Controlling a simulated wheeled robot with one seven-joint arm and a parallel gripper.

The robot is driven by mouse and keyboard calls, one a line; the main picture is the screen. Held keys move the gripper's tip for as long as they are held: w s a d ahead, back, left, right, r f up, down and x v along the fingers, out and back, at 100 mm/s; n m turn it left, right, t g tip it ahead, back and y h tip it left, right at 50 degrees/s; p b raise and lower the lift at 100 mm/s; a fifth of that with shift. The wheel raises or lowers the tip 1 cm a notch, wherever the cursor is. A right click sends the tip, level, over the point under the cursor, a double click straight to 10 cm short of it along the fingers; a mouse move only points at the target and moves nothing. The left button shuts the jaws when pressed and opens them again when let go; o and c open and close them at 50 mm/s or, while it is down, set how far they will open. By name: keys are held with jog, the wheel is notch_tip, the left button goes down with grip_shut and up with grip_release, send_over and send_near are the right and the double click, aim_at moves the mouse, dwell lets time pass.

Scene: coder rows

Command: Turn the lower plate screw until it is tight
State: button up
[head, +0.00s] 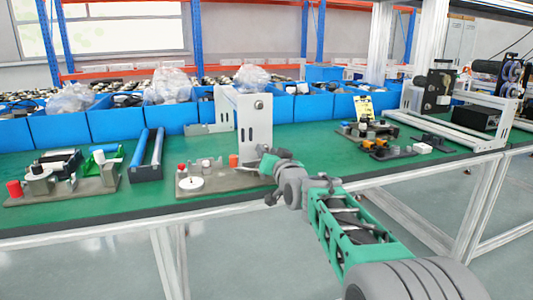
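A pale upright plate (254,130) stands on a flat grey-brown base (218,183) on the green bench. A round dark screw head or knob (258,104) shows high on the plate. I cannot make out a lower screw; the plate's lower right part is hidden behind my gripper. My gripper (264,162) is at the foot of the plate, just above the base, reaching in from the right. Its fingers are small and partly merged with the plate, so I cannot tell whether they are open, shut, or touching anything.
A white disc (191,184) with a red knob and an orange cylinder (233,160) sit on the base left of my gripper. Blue bins (115,123) line the back. Other fixtures stand left and right. Green bench top (312,147) is free right of the plate.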

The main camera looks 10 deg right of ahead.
jog(key=n+b, duration=0.1)
jog(key=f+n+b, duration=0.1)
jog(key=shift+n, duration=0.4)
jog(key=n+b, duration=0.4)
jog(key=shift+r+n, duration=0.1)
jog(key=shift+n, duration=0.2)
jog(key=shift+r+n+b, duration=0.1)
jog(key=shift+n+b, duration=0.2)
jog(key=shift+n, duration=0.3)
jog(key=shift+r+n, duration=0.25)
jog(key=shift+n, duration=0.05)
grip_shut()
